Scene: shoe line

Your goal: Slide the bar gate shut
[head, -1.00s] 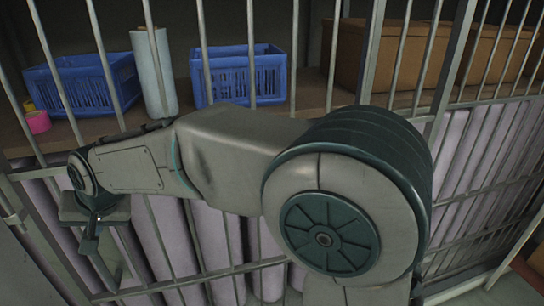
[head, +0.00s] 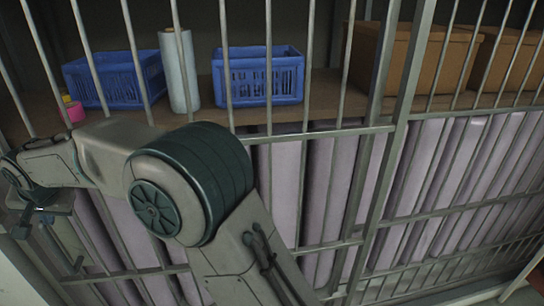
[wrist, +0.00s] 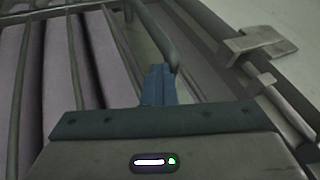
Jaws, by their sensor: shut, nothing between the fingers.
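The bar gate (head: 320,133) is a grey metal panel of upright bars in front of a shelf. Part of it is hidden behind my arm in the head view. My gripper (head: 75,262) is low at the left in the head view. In the wrist view, the fingers (wrist: 157,85) are shut with nothing between them. They are right by a grey upright bar handle (wrist: 158,38) at the gate's edge; whether they touch it I cannot tell. A grey frame with a flat bracket (wrist: 255,43) stands to the right, with a gap between.
Behind the bars are blue crates (head: 258,75), a pale roll (head: 179,70), brown boxes (head: 415,55) and a pink tape roll (head: 75,112) on the shelf. Several pale lilac rolls (head: 285,185) stand below. More fixed-looking bars (head: 480,150) continue right.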

